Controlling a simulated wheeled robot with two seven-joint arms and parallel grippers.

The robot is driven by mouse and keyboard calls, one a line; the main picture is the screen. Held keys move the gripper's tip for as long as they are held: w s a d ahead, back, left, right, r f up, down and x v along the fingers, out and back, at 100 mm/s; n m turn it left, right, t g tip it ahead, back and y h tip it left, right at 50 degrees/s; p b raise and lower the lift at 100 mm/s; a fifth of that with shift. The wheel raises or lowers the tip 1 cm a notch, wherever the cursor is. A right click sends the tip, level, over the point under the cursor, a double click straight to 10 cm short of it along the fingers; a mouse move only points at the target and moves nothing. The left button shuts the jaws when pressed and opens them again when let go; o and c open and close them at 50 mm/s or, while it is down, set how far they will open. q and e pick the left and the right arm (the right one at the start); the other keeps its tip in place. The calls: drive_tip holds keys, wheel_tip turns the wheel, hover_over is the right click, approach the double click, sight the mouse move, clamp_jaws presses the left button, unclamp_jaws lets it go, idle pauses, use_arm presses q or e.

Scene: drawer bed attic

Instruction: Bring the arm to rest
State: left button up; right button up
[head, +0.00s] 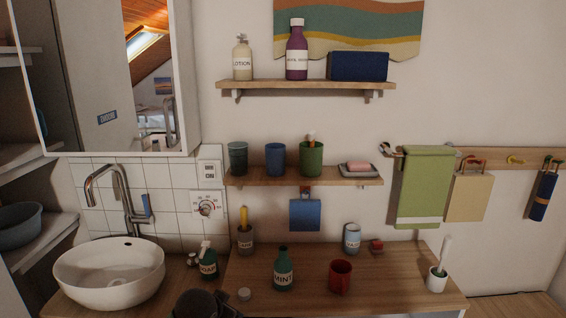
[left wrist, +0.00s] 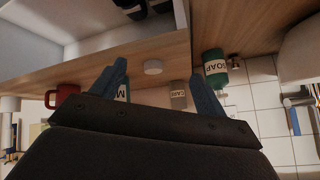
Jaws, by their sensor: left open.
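My left gripper shows in the left wrist view (left wrist: 158,82) with its two blue-grey fingers spread apart and nothing between them. In the head view only a dark part of my left arm shows at the bottom edge, in front of the wooden counter (head: 310,293); the fingers cannot be made out there. The white cap (head: 244,294) on the counter is close by, and the green mint bottle (head: 283,273) stands to its right. The cap also shows beyond the fingers in the left wrist view (left wrist: 153,67). My right gripper is in neither view.
A red mug (head: 340,276) and a white toothbrush cup (head: 436,281) stand to the right. An open compartment with dark items (left wrist: 133,8) shows in the left wrist view. Shelves (head: 304,177) hang above.

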use_arm(q)
drive_tip(key=s+f+n+g, duration=0.1)
drive_tip(key=s+f+g, duration=0.1)
drive_tip(key=s+f, duration=0.6)
drive_tip(key=s+f+n+g, duration=0.1)
drive_tip(key=s+f, duration=0.7)
drive_tip(key=s, duration=0.8)
drive_tip(key=s+f+n+g, duration=0.2)
drive_tip(key=s+f+g, duration=0.2)
drive_tip(key=s+f, duration=0.4)
drive_tip(key=s, duration=0.4)
drive_tip(key=shift+s, duration=0.3)
drive_tip(key=shift+r, duration=0.1)
